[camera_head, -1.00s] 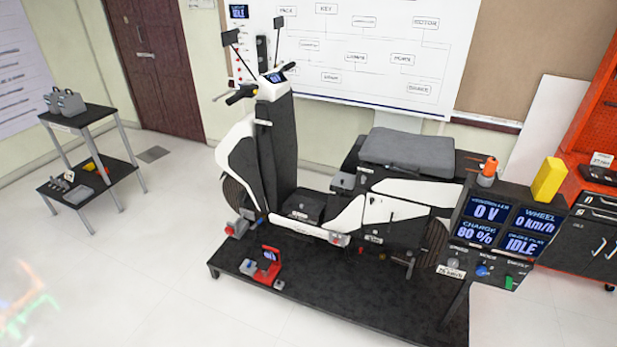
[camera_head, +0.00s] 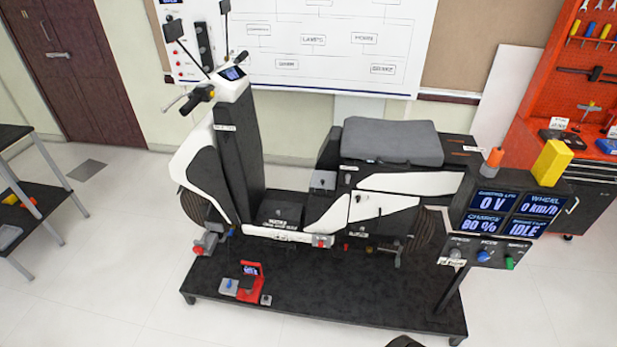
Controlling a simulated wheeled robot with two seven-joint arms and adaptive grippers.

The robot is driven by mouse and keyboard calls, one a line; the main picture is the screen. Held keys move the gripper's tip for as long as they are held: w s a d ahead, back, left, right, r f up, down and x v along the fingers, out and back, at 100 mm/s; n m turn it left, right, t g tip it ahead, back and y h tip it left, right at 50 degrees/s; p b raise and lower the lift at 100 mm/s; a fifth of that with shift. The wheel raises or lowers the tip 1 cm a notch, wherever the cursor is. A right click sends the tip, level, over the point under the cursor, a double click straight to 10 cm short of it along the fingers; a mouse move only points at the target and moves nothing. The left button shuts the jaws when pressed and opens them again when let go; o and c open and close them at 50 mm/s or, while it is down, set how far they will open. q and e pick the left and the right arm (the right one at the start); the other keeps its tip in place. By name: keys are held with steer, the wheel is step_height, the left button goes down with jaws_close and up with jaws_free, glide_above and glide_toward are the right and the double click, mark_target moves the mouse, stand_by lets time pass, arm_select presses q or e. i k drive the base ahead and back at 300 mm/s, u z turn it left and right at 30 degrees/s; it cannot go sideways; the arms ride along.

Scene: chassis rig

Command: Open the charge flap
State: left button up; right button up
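The scooter (camera_head: 230,170), with white and black panels, stands upright on a low black platform (camera_head: 330,290), its handlebar at the left and its grey seat (camera_head: 392,141) at the right. I cannot tell for sure which panel is the charge flap. A small grey box (camera_head: 322,181) sits on the body just in front of the seat. White side panels (camera_head: 385,208) lie below the seat. The display stand reads charge 80 % and idle.
A display stand (camera_head: 505,215) with a yellow block (camera_head: 552,163) on top rises at the platform's right end. A small red device (camera_head: 250,283) sits at the platform's front left. A shelf cart (camera_head: 30,185) is at the far left. Floor in front is clear.

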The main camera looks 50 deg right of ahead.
mark_target(324, 177)
steer(key=z, duration=0.25)
steer(key=i, duration=0.65)
steer(key=z, duration=1.15)
steer(key=i, duration=0.55)
steer(key=z, duration=0.55)
